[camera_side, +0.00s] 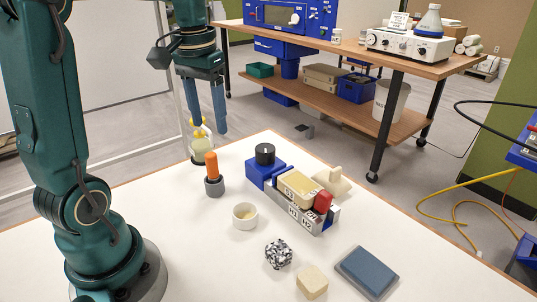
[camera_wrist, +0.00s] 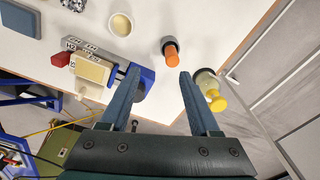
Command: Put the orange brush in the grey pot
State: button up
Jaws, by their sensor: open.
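The orange brush (camera_side: 211,165) stands upright in the grey pot (camera_side: 214,188) near the back left of the white table, its orange part sticking up above the rim. In the wrist view the orange brush (camera_wrist: 171,54) and the dark rim of the grey pot (camera_wrist: 167,42) show beyond my fingertips. My gripper (camera_side: 206,128) is open and empty, pointing down, raised above the table's back edge and apart from the brush. In the wrist view my gripper (camera_wrist: 158,70) has its two fingers wide apart with nothing between them.
A yellow-topped bottle (camera_side: 202,145) stands close behind the pot. A blue vise (camera_side: 258,172) holding a cream block (camera_side: 299,187) lies to the right. A white dish (camera_side: 245,216), speckled rock (camera_side: 278,253), beige block (camera_side: 312,281) and blue-grey pad (camera_side: 367,270) sit nearer. The table's front left is clear.

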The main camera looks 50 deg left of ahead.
jog(key=s+d+f+m+t, duration=0.1)
jog(key=s+d+m+t, duration=0.1)
jog(key=s+d, duration=0.2)
jog(key=s+d+f+m+t, duration=0.1)
jog(key=s+d+m+t, duration=0.1)
jog(key=d, duration=0.7)
jog(key=shift+s+f+t, duration=0.3)
jog(key=shift+s+t, duration=0.2)
jog(key=shift+s, duration=0.55)
